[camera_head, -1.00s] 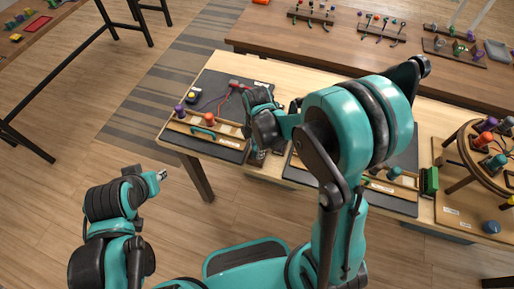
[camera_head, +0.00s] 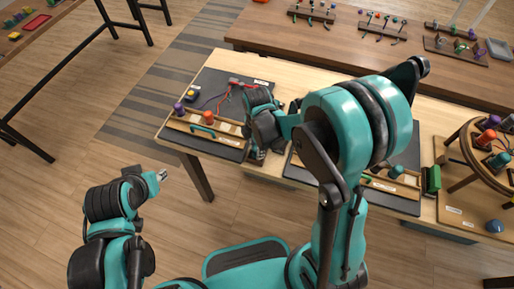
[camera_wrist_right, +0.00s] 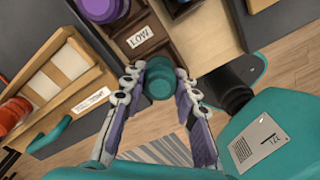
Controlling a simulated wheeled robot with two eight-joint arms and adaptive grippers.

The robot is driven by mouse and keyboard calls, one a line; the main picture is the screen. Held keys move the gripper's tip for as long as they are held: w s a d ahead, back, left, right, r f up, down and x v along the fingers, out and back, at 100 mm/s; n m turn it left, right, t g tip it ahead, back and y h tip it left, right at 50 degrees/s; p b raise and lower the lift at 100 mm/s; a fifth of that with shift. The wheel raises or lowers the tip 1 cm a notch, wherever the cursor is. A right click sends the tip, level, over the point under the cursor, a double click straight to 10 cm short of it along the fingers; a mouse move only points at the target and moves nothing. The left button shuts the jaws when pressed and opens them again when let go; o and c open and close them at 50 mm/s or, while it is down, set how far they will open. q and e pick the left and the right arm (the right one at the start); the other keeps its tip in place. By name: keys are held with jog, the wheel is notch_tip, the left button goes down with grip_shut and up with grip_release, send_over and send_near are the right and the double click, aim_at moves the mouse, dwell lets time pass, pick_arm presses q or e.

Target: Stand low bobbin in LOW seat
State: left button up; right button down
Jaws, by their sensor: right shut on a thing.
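My right gripper (camera_wrist_right: 154,82) is shut on a teal bobbin (camera_wrist_right: 158,80), seen end-on between its fingertips in the right wrist view. A dark brown wooden holder with compartments (camera_wrist_right: 122,46) lies just beyond it, with a white label reading LOW (camera_wrist_right: 149,36). The bobbin overlaps the holder's near part in the picture; I cannot tell whether it touches it. In the head view my right gripper (camera_head: 256,150) is at the front edge of the table, largely hiding the bobbin and holder. My left gripper (camera_head: 162,175) hangs off the table at the left, too small to judge.
A round wooden stand (camera_head: 462,150) is at the right. Floor is clear around the left gripper.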

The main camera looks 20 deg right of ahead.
jog(key=shift+f, duration=0.1)
jog(key=c, duration=1.1)
grip_release()
notch_tip(320, 180, up, 12)
jog(key=s+d+r+m+t, duration=0.2)
jog(key=s+m, duration=0.3)
jog(key=m, duration=0.5)
jog(key=s+d+r+m+t, duration=0.1)
jog(key=s+m+t, duration=0.4)
jog(key=m, duration=0.5)
jog(key=shift+s+d+r, duration=0.15)
jog(key=shift+d+r, duration=0.25)
jog(key=shift+d, duration=0.45)
